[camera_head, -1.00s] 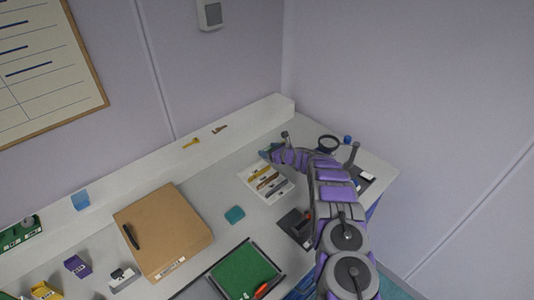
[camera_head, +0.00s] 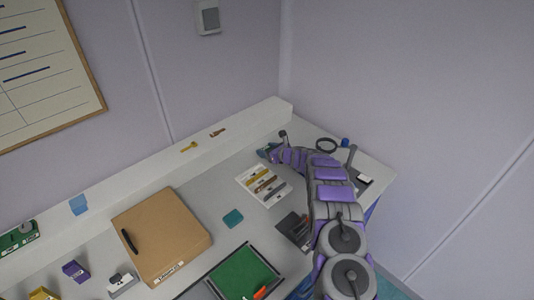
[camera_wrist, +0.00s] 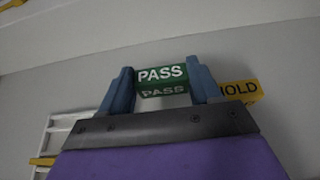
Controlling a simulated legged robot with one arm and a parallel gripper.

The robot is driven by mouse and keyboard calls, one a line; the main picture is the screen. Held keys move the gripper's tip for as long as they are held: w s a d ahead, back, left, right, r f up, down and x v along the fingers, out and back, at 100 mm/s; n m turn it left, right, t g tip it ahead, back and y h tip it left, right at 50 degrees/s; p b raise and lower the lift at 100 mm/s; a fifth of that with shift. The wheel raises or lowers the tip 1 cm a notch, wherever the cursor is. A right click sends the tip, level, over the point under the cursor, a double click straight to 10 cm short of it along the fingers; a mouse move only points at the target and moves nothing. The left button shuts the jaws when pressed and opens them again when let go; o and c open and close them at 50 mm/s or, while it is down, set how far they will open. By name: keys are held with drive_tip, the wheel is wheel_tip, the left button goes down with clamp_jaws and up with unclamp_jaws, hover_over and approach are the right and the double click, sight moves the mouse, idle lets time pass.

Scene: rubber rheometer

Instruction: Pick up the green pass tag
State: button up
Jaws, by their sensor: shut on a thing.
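The green pass tag (camera_wrist: 162,80) shows in the wrist view with white "PASS" lettering on two faces. It sits between the two blue fingers of my gripper (camera_wrist: 161,88), which touch its two ends. My gripper is shut on it. In the head view my gripper (camera_head: 266,152) is at the back of the bench, beyond the white tray, and the tag cannot be made out clearly there. A yellow hold tag (camera_wrist: 240,91) is just right of the right finger in the wrist view.
The white tray (camera_head: 281,197) with several small items lies just in front of my gripper. A cardboard box (camera_head: 165,230), a teal block (camera_head: 233,217) and a green mat (camera_head: 243,272) are nearer. A raised ledge (camera_head: 150,172) runs along the wall.

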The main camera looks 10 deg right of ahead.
drive_tip(key=shift+s+d+r, duration=0.2)
drive_tip(key=shift+s+r, duration=0.25)
drive_tip(key=shift+r, duration=0.3)
drive_tip(key=shift+s+d+r, duration=0.1)
drive_tip(key=shift+s+d, duration=0.05)
drive_tip(key=shift+s, duration=0.2)
drive_tip(key=s+d, duration=0.2)
drive_tip(key=s, duration=0.2)
drive_tip(key=s+d+r+p, duration=0.1)
drive_tip(key=s, duration=0.3)
drive_tip(key=s+d, duration=0.2)
drive_tip(key=s, duration=0.3)
drive_tip(key=shift+d+r, duration=0.15)
drive_tip(key=shift+d, duration=0.15)
drive_tip(key=s+d+r+p, duration=0.45)
drive_tip(key=s+d, duration=0.25)
drive_tip(key=d, duration=0.5)
drive_tip(key=f, duration=0.1)
drive_tip(key=f+b, duration=0.1)
drive_tip(key=f, duration=0.2)
drive_tip(key=shift+s+a+f+b, duration=0.25)
drive_tip(key=shift+s+f+b, duration=0.1)
drive_tip(key=shift+b, duration=0.05)
wheel_tip(320, 180, down, 5)
drive_tip(key=shift+d+r+b, duration=0.1)
drive_tip(key=shift+d+b, duration=0.05)
drive_tip(key=shift+b, duration=0.15)
drive_tip(key=shift+r, duration=0.1)
